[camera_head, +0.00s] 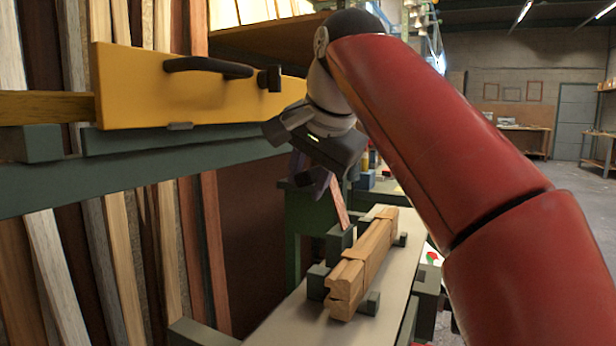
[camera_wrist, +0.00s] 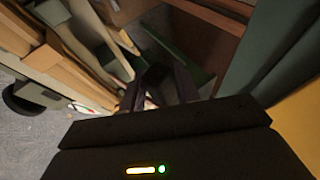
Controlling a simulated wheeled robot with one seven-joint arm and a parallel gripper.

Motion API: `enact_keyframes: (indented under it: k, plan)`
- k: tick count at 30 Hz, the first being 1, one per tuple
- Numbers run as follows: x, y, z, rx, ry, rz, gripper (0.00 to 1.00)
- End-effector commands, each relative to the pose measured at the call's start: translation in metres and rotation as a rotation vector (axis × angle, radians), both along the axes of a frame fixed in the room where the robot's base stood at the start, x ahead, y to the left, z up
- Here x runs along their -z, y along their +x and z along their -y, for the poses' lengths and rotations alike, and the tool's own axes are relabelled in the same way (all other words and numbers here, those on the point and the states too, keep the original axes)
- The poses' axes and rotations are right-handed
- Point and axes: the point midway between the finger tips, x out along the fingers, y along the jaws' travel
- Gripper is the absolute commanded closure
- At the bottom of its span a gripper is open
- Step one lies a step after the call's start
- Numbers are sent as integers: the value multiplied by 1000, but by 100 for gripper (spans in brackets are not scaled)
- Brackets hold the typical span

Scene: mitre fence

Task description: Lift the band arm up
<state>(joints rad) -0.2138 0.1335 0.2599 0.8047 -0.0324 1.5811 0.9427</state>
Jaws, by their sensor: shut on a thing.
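My gripper (camera_head: 318,188) points down above the far end of the bench. Its dark fingers are shut on a thin reddish strip (camera_head: 340,206), which looks like the band arm. The strip stands steeply tilted beside the green post, and its upper end is hidden by the fingers. In the wrist view the dark fingers (camera_wrist: 168,84) come close together at the middle, and what lies between them is hard to make out.
A wooden moulding (camera_head: 360,268) lies on a pale bench top (camera_head: 290,325) between dark green blocks (camera_head: 318,282). A yellow board (camera_head: 180,95) with a black handle (camera_head: 208,67) sits on a green rail (camera_head: 150,165) at left, close to my wrist. Tall planks stand behind it.

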Motion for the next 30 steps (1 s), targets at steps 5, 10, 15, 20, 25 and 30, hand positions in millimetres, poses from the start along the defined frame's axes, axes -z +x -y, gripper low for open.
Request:
enact_keyframes:
  k: [5,10,15,20,25,30]
  plan:
    - [2,-1,1,0,-5,-7,53]
    - [2,0,1,1,-4,-6,53]
    - [-2,-2,1,0,-1,-2,53]
    - [-17,-11,6,-1,-1,-1,53]
    - [-33,-22,11,-1,-2,-3,53]
    - [-37,-43,23,3,-4,-3,53]
